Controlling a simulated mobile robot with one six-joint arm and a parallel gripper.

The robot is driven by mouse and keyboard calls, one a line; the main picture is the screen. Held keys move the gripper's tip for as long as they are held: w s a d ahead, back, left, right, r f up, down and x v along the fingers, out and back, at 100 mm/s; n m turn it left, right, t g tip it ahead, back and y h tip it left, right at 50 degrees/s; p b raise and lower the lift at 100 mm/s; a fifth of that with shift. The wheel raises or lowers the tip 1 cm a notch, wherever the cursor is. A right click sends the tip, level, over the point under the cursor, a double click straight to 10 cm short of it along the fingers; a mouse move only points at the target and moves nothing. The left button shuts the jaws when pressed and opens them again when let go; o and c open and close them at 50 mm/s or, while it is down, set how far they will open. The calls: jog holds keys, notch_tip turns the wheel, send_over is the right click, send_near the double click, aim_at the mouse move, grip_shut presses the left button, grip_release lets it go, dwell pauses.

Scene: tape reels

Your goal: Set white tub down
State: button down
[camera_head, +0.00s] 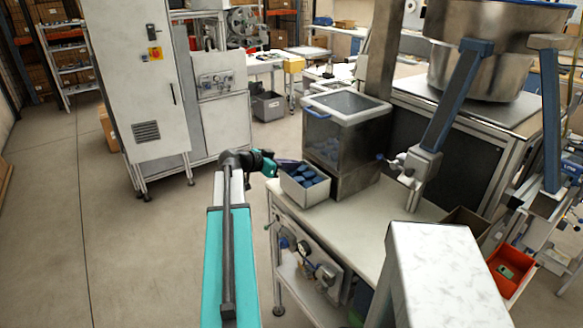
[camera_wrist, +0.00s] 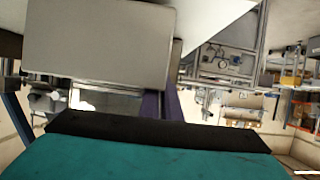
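The white tub (camera_head: 306,194) holds several dark blue pieces (camera_head: 304,175). It is at the left edge of the white worktable, in front of the clear-sided machine box; I cannot tell whether its base touches the top. My teal gripper (camera_head: 288,163) reaches in from the left, with its dark fingers at the tub's back left rim. A pale grey flat face, probably the tub's, fills the upper left of the wrist view (camera_wrist: 98,45). A dark purple finger (camera_wrist: 160,104) passes close by its edge. The fingertips are hidden, so their grip does not show clearly.
The worktable (camera_head: 352,214) has bare room in front and right of the tub. The machine box (camera_head: 345,140) stands close behind the tub. A steel bowl feeder (camera_head: 480,75) and a red bin (camera_head: 510,268) are to the right. Open floor lies to the left.

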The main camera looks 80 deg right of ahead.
jog(key=shift+f, duration=0.55)
jog(key=shift+f, duration=0.15)
jog(key=c, duration=2)
grip_release()
jog(key=b+v, duration=0.3)
jog(key=v, duration=0.9)
jog(key=shift+b, duration=0.35)
